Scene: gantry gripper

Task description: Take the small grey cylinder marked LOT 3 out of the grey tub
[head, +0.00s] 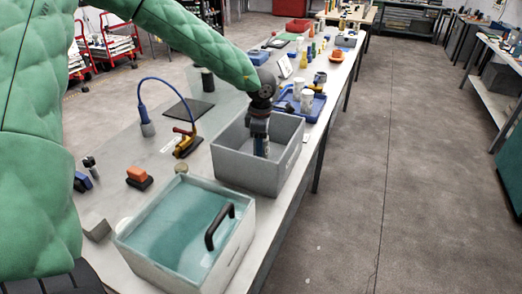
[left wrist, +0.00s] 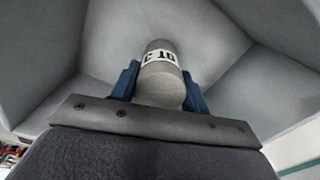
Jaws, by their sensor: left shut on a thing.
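The open grey tub (head: 262,178) stands on the long table in the head view. My left gripper (head: 261,147) reaches down into it from above. In the left wrist view the small grey cylinder (left wrist: 160,88) sits between the blue fingers of my left gripper (left wrist: 161,90), which are shut on it. Its white label shows upside down, with a 3 and part of LOT readable. The tub's inner walls (left wrist: 235,85) surround it. In the head view the cylinder is hidden by the gripper and tub. I cannot tell whether it touches the tub floor. My right gripper is not in view.
A grey box with a clear lid and black handle (head: 211,227) stands in front of the tub. A yellow-and-black tool (head: 187,143) and an orange-topped block (head: 139,177) lie to the left. A blue tray (head: 290,101) with white containers is behind. The floor at right is clear.

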